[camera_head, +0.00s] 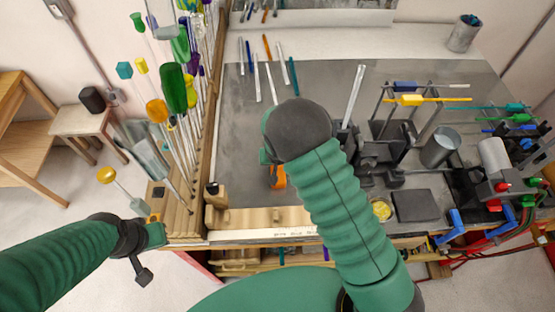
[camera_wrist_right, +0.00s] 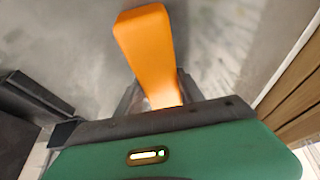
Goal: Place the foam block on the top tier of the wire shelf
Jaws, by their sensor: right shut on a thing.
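An orange block, which I take to be the foam block (camera_wrist_right: 146,45), is held between the dark fingers of my right gripper (camera_wrist_right: 158,95) in the right wrist view. It sticks out away from the palm over a grey surface. In the head view only a small orange part of it (camera_head: 278,178) shows beside my right forearm, which hides most of that gripper. My left gripper (camera_head: 150,252) is low at the left, off the bench's front edge; its fingers are not clear. I cannot clearly make out a wire shelf in either view.
Loose rods (camera_head: 268,80) lie on the grey bench top (camera_head: 325,85). Dark metal stands (camera_head: 415,115), a metal can (camera_head: 440,147) and a burner with hoses crowd the right side.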

